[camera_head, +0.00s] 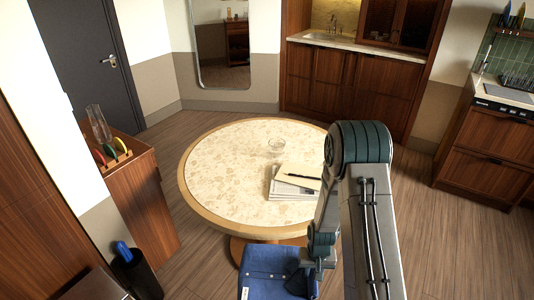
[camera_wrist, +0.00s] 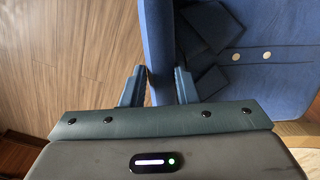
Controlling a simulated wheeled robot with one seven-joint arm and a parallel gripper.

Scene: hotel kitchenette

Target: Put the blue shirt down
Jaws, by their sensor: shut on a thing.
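The blue shirt (camera_head: 262,267) is at the bottom of the head view, by the near side of the round table. It looks folded, with a light label on its front. In the wrist view the blue shirt (camera_wrist: 270,32) fills the upper right, with pale buttons and folded layers. My gripper (camera_wrist: 161,78) is shut on the shirt's edge, its two fingers on either side of the cloth. In the head view my arm covers part of the shirt, and my fingertips are hidden.
Wooden floor (camera_wrist: 60,60) shows beside the shirt.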

